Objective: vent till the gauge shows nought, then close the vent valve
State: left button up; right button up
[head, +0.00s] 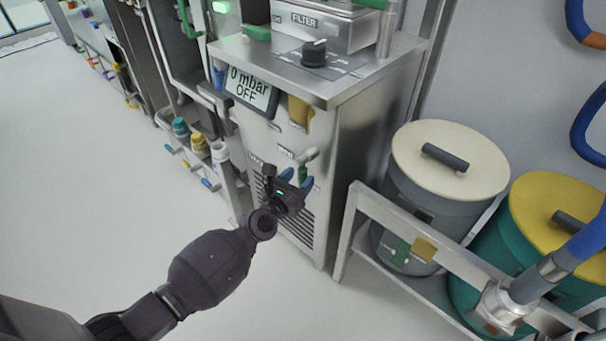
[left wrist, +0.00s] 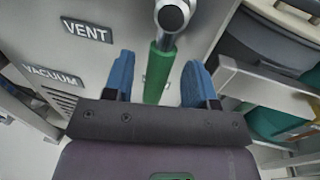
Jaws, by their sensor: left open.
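The gauge display (head: 247,89) on the steel cabinet reads "0 mbar" and "OFF". The vent valve shows in the left wrist view as a round metal stem (left wrist: 172,16) with a green handle (left wrist: 157,75) pointing down, right of the VENT label (left wrist: 87,31). In the head view the valve's pale metal end (head: 308,155) shows on the cabinet front. My left gripper (head: 297,179) is open, its blue fingers on either side of the green handle with a gap to each. My right gripper is not in view.
A VACUUM label (left wrist: 50,76) is below VENT. A black knob (head: 314,53) sits on the cabinet top. A steel rack (head: 390,215) with a cream-lidded bin (head: 450,150) and a yellow-lidded bin (head: 558,205) stands at right. The floor at left is clear.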

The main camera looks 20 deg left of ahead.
pick_arm(q)
jog(key=shift+w+d, duration=0.15)
jog(key=shift+w, duration=1)
grip_shut()
